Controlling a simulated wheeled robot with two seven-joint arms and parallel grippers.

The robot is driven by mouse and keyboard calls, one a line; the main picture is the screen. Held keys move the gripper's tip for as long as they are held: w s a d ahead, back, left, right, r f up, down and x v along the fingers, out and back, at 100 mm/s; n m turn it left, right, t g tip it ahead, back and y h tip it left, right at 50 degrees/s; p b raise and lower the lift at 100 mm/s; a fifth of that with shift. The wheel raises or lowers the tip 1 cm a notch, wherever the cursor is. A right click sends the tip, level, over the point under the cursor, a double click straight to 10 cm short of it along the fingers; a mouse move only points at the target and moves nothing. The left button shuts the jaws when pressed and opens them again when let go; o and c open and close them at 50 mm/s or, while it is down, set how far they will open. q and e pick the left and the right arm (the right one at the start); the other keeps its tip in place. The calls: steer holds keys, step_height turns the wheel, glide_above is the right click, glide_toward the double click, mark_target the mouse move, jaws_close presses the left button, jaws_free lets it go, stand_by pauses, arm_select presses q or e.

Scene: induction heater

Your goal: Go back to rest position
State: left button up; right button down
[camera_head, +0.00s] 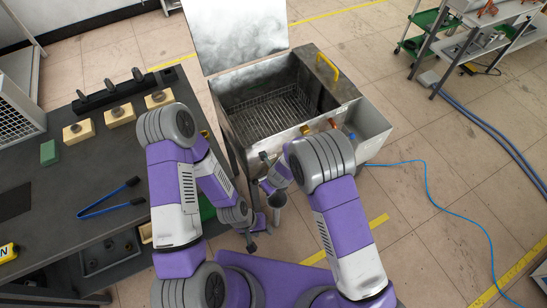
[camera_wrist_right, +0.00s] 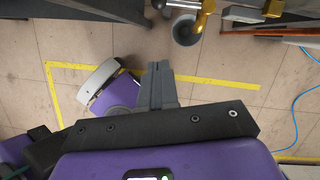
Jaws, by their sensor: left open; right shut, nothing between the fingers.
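My left gripper (camera_head: 250,243) hangs low near the picture's middle, in the gap between the dark table and the metal tank, above my purple base. It is open, and nothing shows in it. My right arm bends inward in front of the tank, and its own links hide most of its gripper in the head view. In the right wrist view, my right gripper (camera_wrist_right: 158,70) is shut with its fingers together and empty, over the tiled floor.
A dark table (camera_head: 40,185) at left holds blue tongs (camera_head: 108,204), a green block (camera_head: 49,152) and several beige blocks. The open metal tank (camera_head: 232,122) with a wire basket stands ahead.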

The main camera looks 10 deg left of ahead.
steer(key=s+d+f+n, duration=0.1)
steer(key=s+d+n, duration=0.6)
steer(key=d+n, duration=0.2)
steer(key=s+d+f+n+g+y, duration=0.1)
steer(key=s+d+f+n, duration=0.1)
steer(key=s+d+n, duration=0.6)
steer(key=d+n, duration=0.2)
steer(key=n, duration=0.3)
steer(key=shift+s+d+n, duration=0.2)
steer(key=shift+s+n, duration=0.1)
steer(key=shift+s, duration=0.1)
